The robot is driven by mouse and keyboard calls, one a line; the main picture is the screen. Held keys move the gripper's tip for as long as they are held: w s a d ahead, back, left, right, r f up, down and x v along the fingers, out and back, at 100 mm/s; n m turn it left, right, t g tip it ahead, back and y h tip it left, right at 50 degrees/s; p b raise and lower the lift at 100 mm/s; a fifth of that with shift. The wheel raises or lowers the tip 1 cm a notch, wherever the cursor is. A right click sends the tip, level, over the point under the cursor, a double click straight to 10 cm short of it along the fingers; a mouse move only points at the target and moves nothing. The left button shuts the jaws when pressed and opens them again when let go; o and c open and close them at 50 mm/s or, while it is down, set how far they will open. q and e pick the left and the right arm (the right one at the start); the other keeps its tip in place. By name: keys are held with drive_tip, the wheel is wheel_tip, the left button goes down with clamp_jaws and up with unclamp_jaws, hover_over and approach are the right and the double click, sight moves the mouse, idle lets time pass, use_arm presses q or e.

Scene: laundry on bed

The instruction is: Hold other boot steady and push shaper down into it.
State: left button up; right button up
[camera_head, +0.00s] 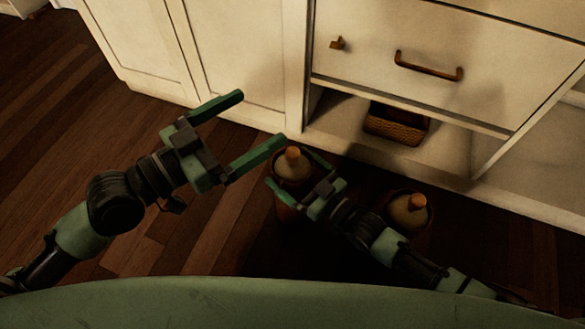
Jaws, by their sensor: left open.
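Two dark brown boots stand upright on the floor. The left boot (284,212) has a tan shaper (292,168) with an orange knob in its opening, the knob standing above the rim. My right gripper (287,166) has one finger on each side of this boot's top and appears shut on it. My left gripper (262,118) is open and empty, above and to the left of that shaper, with its lower fingertip close to the knob in the picture. The right boot (392,203) also holds a shaper (408,212), partly behind my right arm. The boots' lower parts are in shadow.
A white cabinet with doors (240,50) and a drawer (410,60) stands behind the boots. A wicker basket (397,125) sits in its open lower shelf. The wooden floor (60,110) at the left is clear. A green surface (300,305) spans the bottom edge.

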sight(309, 184)
drive_tip(key=v, duration=0.7)
drive_tip(key=shift+s+d, duration=0.15)
drive_tip(key=shift+d, duration=0.05)
